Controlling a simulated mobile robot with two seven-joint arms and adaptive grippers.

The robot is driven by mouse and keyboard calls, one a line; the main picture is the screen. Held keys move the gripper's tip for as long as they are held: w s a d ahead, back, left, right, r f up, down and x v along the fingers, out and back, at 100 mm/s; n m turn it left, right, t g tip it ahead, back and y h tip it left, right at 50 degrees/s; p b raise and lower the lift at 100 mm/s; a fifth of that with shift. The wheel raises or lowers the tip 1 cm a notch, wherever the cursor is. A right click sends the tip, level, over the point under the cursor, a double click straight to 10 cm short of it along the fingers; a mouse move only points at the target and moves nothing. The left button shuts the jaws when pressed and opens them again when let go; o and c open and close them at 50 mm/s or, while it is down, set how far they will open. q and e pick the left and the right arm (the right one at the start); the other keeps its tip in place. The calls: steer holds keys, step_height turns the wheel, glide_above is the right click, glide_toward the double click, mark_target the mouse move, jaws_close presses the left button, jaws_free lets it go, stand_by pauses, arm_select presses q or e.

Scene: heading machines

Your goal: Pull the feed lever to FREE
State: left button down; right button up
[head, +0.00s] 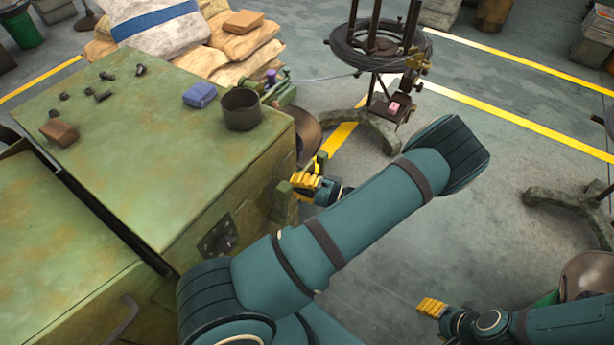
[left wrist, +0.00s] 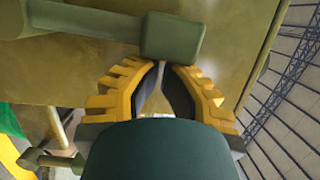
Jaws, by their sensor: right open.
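A green lever shows large in the left wrist view, with its rod (left wrist: 85,20) running left and a thick block-like end (left wrist: 172,38) at the middle. In the head view a green lever part (head: 281,203) stands out from the right side of the green machine (head: 150,170). My left gripper (head: 300,183) is beside it. In the left wrist view the yellow fingers of that gripper (left wrist: 163,66) come close together at the block's lower edge, with nothing visible between them. Contact is unclear. My right gripper (head: 432,307) is open and empty, low at the right. No FREE marking is readable.
A dark cup (head: 241,110), a blue block (head: 199,95) and a brown block (head: 59,131) sit on the machine top. A second green handle (left wrist: 50,158) shows at lower left in the left wrist view. A wire-coil stand (head: 380,50) is behind; open floor lies right.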

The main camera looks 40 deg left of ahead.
mark_target(287, 192)
arm_select(q)
steer(key=s+n, duration=0.1)
steer(key=s, duration=0.1)
steer(key=s+n+h, duration=0.1)
steer(key=s+n, duration=0.1)
steer(key=s+r+n, duration=0.1)
steer(key=s+n, duration=0.1)
steer(key=shift+s+d+t+p, duration=0.2)
steer(key=shift+d+t+p, duration=0.15)
steer(key=shift+t+p, duration=0.05)
steer(key=shift+s+d+f, duration=0.1)
steer(key=shift+s+f, duration=0.15)
steer(key=shift+s, duration=0.55)
steer(key=shift+w+r, duration=0.3)
steer(key=shift+w, duration=0.1)
steer(key=w+r, duration=0.1)
steer(key=w+p, duration=0.1)
steer(key=shift+w+r, duration=0.3)
steer(key=shift+r, duration=0.05)
steer(key=v, duration=0.9)
steer(key=shift+w+d+p, duration=0.2)
steer(key=shift+d+p, duration=0.05)
steer(key=shift+p, duration=0.05)
steer(key=shift+s, duration=0.1)
